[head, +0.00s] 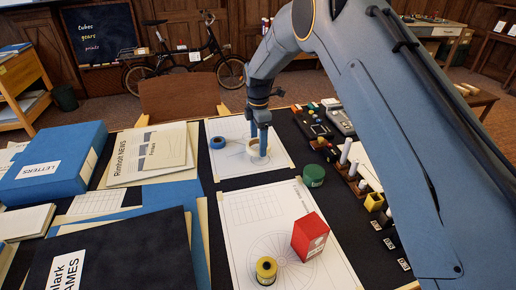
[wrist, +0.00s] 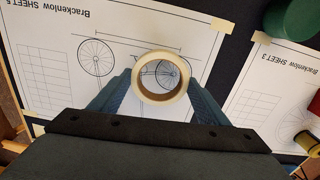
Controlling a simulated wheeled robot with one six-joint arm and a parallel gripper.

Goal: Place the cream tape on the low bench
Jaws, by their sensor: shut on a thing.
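The cream tape (head: 251,153), a pale ring, is at the upper drawing sheet on the dark table. My gripper (head: 259,148) points down with its fingers on the tape. In the wrist view the tape (wrist: 138,73) sits between the two fingers of my gripper (wrist: 162,82), with the drawing showing through its hole. I cannot tell whether it touches the sheet or is just above it. A plain brown wooden surface (head: 180,97) stands beyond the table. A lower wooden top (head: 481,98) is at the far right. I cannot tell which is the low bench.
A blue tape roll (head: 217,143) is left of the cream tape. A green round item (head: 313,175), red box (head: 310,236) and yellow roll (head: 266,271) are nearer. Books and folders (head: 60,160) fill the left; small tools crowd the right. A bicycle (head: 190,60) stands behind.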

